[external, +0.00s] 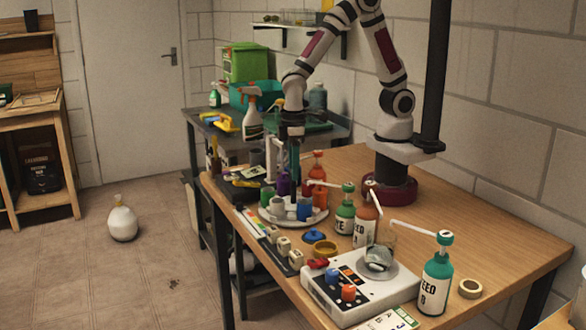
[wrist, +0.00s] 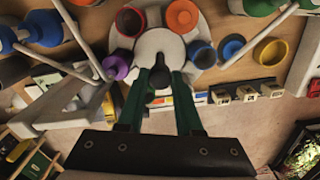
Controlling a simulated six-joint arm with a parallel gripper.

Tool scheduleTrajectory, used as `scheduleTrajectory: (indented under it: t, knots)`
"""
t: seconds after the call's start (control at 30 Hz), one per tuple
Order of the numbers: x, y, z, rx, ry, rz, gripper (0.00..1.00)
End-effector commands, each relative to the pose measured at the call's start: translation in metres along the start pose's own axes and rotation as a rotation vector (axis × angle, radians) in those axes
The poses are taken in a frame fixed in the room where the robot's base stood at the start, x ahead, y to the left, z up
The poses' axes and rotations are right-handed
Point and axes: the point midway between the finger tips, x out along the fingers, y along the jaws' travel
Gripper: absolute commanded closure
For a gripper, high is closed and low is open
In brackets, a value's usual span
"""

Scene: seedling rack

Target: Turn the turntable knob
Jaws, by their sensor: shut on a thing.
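The turntable (external: 283,221) is a round white disc on the wooden table, with small coloured cups around its rim. It also shows at the top middle of the wrist view (wrist: 160,42). My gripper (external: 294,168) points straight down over the disc's middle. In the wrist view my gripper's green fingers (wrist: 162,76) are shut on the dark knob (wrist: 160,77) between their tips. In the external view the knob is hidden by the cups and fingers. A purple cup (external: 284,185), an orange cup (external: 320,198) and a blue cup (external: 304,210) stand close around the fingers.
Pump bottles (external: 345,210) with long white spouts stand right of the turntable. A blue lid (external: 314,236), a yellow-brown ring (external: 325,248) and a white control box (external: 350,297) lie in front. A spray bottle (external: 251,115) stands behind.

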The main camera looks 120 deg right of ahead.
Motion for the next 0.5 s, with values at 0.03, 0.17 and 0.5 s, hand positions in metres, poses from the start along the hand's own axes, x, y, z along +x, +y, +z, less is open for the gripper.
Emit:
scheduleTrajectory:
  t: [0.03,0.17,0.5]
  knots:
    - [-0.0001,0.0001,-0.0001,-0.002,0.000,0.000,1.00]
    - [-0.0001,0.0001,-0.0001,-0.003,0.000,0.000,1.00]
    - [-0.0001,0.0001,-0.0001,-0.002,0.000,0.000,0.41]
